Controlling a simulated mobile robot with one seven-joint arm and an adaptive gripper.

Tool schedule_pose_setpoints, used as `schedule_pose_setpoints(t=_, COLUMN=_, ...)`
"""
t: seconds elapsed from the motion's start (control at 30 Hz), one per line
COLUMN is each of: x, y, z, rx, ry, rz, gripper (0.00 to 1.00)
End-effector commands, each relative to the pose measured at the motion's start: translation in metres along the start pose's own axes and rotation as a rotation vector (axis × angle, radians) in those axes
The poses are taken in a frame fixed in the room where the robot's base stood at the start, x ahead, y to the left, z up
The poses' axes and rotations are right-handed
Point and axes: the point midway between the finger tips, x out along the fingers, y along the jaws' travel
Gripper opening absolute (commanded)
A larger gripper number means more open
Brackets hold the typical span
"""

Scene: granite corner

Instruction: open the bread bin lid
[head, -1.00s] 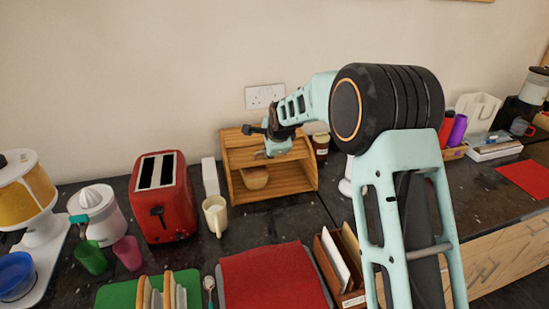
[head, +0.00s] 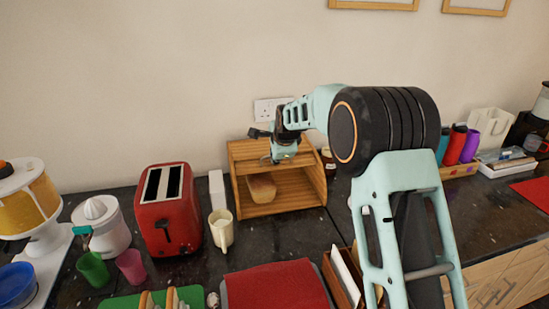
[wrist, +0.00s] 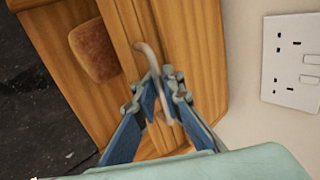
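The wooden bread bin (head: 315,187) stands against the wall, with its front open and a loaf (head: 262,188) showing inside. The slatted lid (head: 246,160) is at the upper front of the bin. My gripper (head: 282,159) is at the lid's front edge. In the wrist view, my gripper (wrist: 165,88) has its blue fingers close together around the pale curved lid handle (wrist: 147,58). The bin's wood (wrist: 195,40) and the loaf (wrist: 95,52) also show there. My fingers partly hide the handle.
A red toaster (head: 166,215), a white box (head: 217,189) and a cream mug (head: 221,230) stand left of the bin. A wall socket (head: 270,110) is behind it. A red mat (head: 275,288) lies in front. Some dark worktop is clear between.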

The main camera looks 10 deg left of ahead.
Motion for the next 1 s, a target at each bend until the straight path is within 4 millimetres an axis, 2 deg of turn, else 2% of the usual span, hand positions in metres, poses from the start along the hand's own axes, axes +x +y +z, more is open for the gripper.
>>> schedule_pose_setpoints(t=0.03, x=-0.002, y=-0.003, z=0.0, rx=0.0, ry=0.001, rz=-0.005, gripper=0.14)
schedule_pose_setpoints(t=0.13, x=-0.001, y=-0.002, z=0.0, rx=0.0, ry=0.001, rz=-0.003, gripper=0.24)
schedule_pose_setpoints(t=0.57, x=-0.005, y=0.0, z=0.0, rx=0.001, ry=0.0, rz=0.001, gripper=0.24)
schedule_pose_setpoints(t=0.77, x=-0.033, y=-0.001, z=0.0, rx=0.001, ry=0.001, rz=-0.002, gripper=0.24)
schedule_pose_setpoints(t=1.0, x=-0.079, y=-0.001, z=0.0, rx=0.0, ry=0.0, rz=-0.004, gripper=0.24)
